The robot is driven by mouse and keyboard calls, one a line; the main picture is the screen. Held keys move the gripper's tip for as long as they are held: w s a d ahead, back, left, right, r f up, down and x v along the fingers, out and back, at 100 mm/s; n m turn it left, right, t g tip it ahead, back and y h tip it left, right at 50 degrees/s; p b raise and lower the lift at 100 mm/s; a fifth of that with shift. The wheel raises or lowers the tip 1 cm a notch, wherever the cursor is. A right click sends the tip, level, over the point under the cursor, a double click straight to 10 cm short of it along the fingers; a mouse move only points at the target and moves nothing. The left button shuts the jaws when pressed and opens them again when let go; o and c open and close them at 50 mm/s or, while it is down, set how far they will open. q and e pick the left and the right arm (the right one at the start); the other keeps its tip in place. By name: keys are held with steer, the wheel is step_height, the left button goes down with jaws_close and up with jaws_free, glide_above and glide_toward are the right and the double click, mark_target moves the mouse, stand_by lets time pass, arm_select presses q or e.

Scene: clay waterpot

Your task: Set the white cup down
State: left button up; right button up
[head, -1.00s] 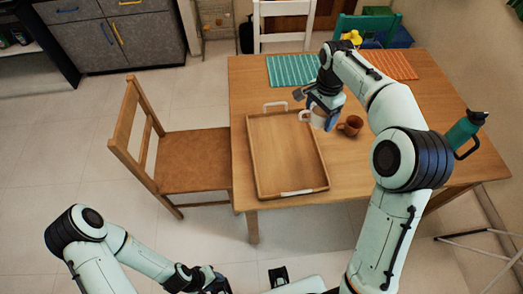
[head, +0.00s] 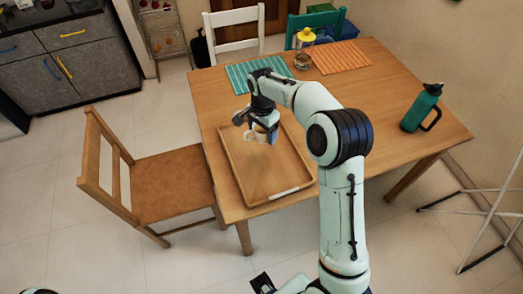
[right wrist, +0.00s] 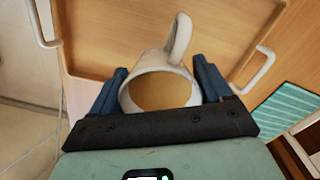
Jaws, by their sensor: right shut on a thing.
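My right gripper (head: 262,137) is shut on the white cup (head: 250,136), over the far half of the wooden tray (head: 272,178) on the table. In the right wrist view the white cup (right wrist: 127,98) sits between the two dark fingers of the gripper (right wrist: 160,90). Its mouth faces the camera and its handle points away. The tray (right wrist: 110,32) shows beyond it. I cannot tell whether the cup's base touches the tray.
The visible part of the tray is otherwise empty. A teal placemat (head: 258,78), an orange placemat (head: 338,57), a yellow-topped glass bottle (head: 303,55) and a green flask (head: 421,108) are on the table (head: 400,75). A wooden chair (head: 160,185) stands left.

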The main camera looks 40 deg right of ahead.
mark_target(262, 155)
step_height(262, 155, down, 10)
steer(key=shift+w+f, duration=0.1)
stand_by(0.4)
steer(key=shift+f+b, duration=0.2)
steer(key=shift+b, duration=0.1)
steer(key=o, duration=1.1)
steer(key=shift+r, duration=0.15)
step_height(262, 155, up, 12)
steer(key=shift+r+p, duration=0.1)
steer(key=shift+p, duration=0.4)
